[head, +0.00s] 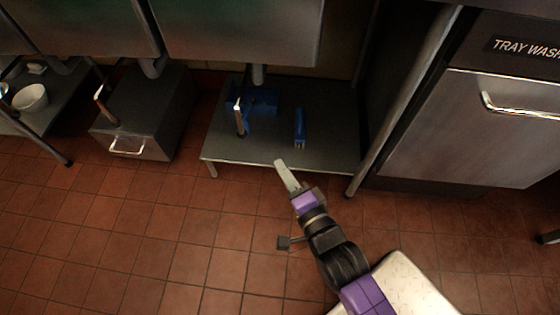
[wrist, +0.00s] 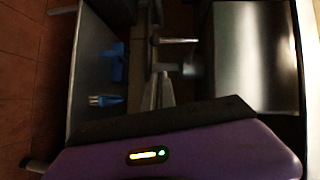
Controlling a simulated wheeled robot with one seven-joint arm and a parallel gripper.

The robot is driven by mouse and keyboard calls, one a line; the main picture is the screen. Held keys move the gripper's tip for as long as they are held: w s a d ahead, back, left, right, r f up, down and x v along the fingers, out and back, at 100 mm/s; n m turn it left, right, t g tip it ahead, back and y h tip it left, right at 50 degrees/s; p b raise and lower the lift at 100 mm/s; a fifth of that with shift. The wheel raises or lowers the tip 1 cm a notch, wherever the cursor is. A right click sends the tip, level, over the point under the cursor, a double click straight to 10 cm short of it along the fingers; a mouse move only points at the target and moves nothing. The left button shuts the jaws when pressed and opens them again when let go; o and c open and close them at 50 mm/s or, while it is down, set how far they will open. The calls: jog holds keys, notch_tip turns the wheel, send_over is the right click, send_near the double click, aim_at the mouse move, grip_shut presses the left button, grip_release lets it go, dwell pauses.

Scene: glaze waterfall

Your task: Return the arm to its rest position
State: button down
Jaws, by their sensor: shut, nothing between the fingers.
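My arm reaches up from the bottom of the head view, over the tiled floor. My gripper (head: 281,166) is at its end, near the front edge of a low grey shelf (head: 225,150). The fingers are together and hold nothing. In the wrist view the gripper (wrist: 163,78) points into the space over the shelf, with my purple wrist housing filling the bottom.
A blue brush-like object (head: 300,128) and a blue item (head: 262,100) are on the shelf. A grey box (head: 150,125) stands left of it, a tray-wash cabinet (head: 470,120) right. A bowl (head: 30,97) is far left. Open tiled floor (head: 120,230) lies in front.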

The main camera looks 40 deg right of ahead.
dwell(0.5)
jog(key=s+a+r+n+g+y, duration=0.15)
jog(key=s+r+n, duration=0.25)
jog(key=s+n, duration=0.65)
jog(key=s+a+r+n+y, duration=0.15)
jog(key=s+r+n, duration=0.25)
jog(key=s+n, duration=0.65)
notch_tip(320, 180, up, 31)
jog(key=s+m+p, duration=0.2)
jog(key=p, duration=2.8)
jog(key=shift+d+f+m, duration=0.2)
jog(key=shift+d+m, duration=0.1)
jog(key=shift+m, duration=0.1)
